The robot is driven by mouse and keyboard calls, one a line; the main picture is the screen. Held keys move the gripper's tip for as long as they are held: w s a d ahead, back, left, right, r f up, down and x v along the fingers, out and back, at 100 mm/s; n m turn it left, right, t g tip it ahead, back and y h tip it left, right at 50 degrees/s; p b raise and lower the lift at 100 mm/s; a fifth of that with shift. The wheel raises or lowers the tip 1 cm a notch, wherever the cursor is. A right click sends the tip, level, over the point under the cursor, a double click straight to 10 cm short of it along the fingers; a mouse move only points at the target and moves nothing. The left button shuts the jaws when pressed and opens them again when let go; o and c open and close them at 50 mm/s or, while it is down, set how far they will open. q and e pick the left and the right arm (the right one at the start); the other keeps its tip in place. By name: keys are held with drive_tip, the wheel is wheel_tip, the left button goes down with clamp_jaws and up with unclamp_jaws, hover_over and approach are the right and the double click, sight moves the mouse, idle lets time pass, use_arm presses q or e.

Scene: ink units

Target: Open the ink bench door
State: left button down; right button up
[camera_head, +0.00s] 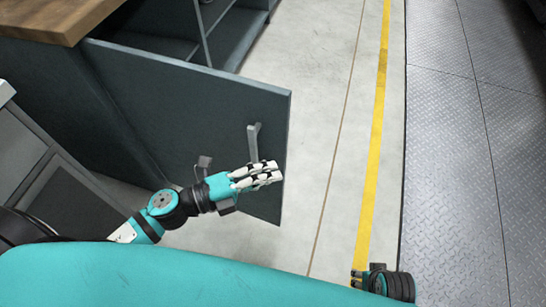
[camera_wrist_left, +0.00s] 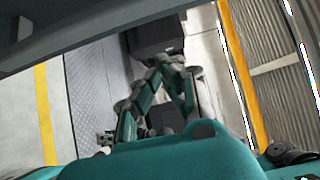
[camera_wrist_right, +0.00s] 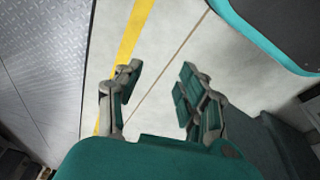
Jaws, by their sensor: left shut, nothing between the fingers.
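The ink bench door (camera_head: 190,105) is a dark grey-blue panel, swung out from the bench, with open shelves (camera_head: 165,45) showing behind it. Its grey bar handle (camera_head: 253,140) is near the free edge. My left gripper (camera_head: 280,174) is shut and empty in front of the door, just below the handle, hiding its lower end. I cannot tell if it touches handle or panel. It also shows in the left wrist view (camera_wrist_left: 172,62), fingers together. My right gripper (camera_head: 356,279) is low in the head view, away from the door; its fingers are apart in the right wrist view (camera_wrist_right: 158,76).
The bench has a wooden top (camera_head: 45,18) at the upper left. A grey cabinet (camera_head: 20,150) stands at the left edge. Right of the door is clear concrete floor (camera_head: 325,120) with a yellow line (camera_head: 377,110), then metal tread plate (camera_head: 460,150).

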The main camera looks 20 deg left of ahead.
use_arm(q)
drive_tip(key=w, duration=0.3)
drive_tip(key=shift+w+d, duration=0.1)
drive_tip(key=shift+w, duration=0.2)
use_arm(e)
drive_tip(key=shift+w+r, duration=0.1)
drive_tip(key=shift+r, duration=0.1)
drive_tip(key=shift+a, duration=0.1)
